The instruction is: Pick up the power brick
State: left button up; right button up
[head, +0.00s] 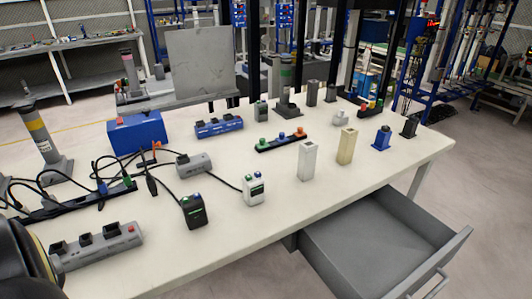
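No single object is clearly marked as the power brick. A black block (193,210) with a green mark and blue top stands near the table's front edge, with a dark cable beside it. A white block (253,189) of similar shape stands to its right, with a cable reaching it. A grey box (193,165) lies behind them among the cables. Neither gripper shows; only a dark part, likely of my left arm, is at the lower left corner.
The white table (260,229) holds a grey power strip (101,246), a blue box (137,133), a blue strip (219,127) and two upright blocks, white (307,161) and beige (347,146). Cables tangle at left. An open empty drawer (385,240) juts out at front right.

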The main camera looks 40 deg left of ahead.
aim_at(186, 166)
jog(key=z, duration=0.05)
jog(key=k, duration=0.45)
jog(key=u, duration=0.35)
jog(key=i, duration=0.35)
jog(key=u, duration=1.4)
